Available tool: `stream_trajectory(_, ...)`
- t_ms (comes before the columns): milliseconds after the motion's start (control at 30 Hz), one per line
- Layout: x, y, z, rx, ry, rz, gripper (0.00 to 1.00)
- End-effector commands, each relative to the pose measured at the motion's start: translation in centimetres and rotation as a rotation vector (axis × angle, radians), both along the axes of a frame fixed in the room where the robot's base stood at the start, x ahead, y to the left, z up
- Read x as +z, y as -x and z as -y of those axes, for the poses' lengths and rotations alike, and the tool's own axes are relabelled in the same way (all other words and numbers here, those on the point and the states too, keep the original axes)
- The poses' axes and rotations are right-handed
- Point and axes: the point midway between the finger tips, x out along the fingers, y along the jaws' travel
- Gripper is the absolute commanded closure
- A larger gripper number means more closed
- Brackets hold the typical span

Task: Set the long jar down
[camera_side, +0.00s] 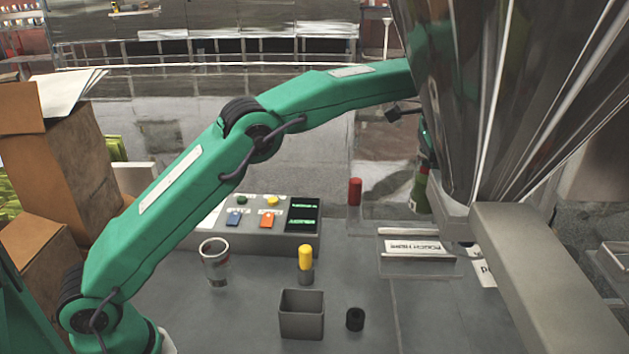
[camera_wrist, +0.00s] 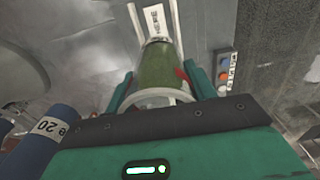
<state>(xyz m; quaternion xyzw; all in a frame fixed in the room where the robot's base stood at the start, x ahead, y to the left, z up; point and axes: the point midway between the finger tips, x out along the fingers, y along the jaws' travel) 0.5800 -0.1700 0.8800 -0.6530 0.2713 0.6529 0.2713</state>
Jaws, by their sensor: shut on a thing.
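The long jar (camera_wrist: 157,65) is a clear cylinder filled with green, and it lies between the two teal fingers of my gripper (camera_wrist: 161,88) in the wrist view. The gripper is shut on it. In the side view the jar (camera_side: 420,190) shows as a green strip beside the steel hopper, which hides most of my gripper. I cannot tell whether the jar's base touches the surface below.
The steel hopper (camera_side: 480,90) and its grey beam (camera_side: 545,270) crowd the right. A button box (camera_side: 270,222), a red-capped piece (camera_side: 355,192), a yellow-capped piece (camera_side: 306,262), a glass (camera_side: 215,262), a grey square cup (camera_side: 302,315) and a black ring (camera_side: 355,319) stand on the table. A labelled plate (camera_side: 418,262) lies near the hopper.

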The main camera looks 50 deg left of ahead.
Motion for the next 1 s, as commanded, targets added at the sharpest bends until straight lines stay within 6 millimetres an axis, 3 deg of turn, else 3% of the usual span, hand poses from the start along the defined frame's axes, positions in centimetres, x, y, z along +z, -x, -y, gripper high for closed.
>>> stream_trajectory(267, -0.8, 0.0, 0.0, 0.001, 0.0, -0.001, 0.71)
stream_trajectory(700, -5.8, 0.0, 0.0, 0.002, 0.0, -0.001, 0.71)
stream_trajectory(1000, -6.5, 0.0, 0.0, 0.002, 0.0, 0.0, 0.71)
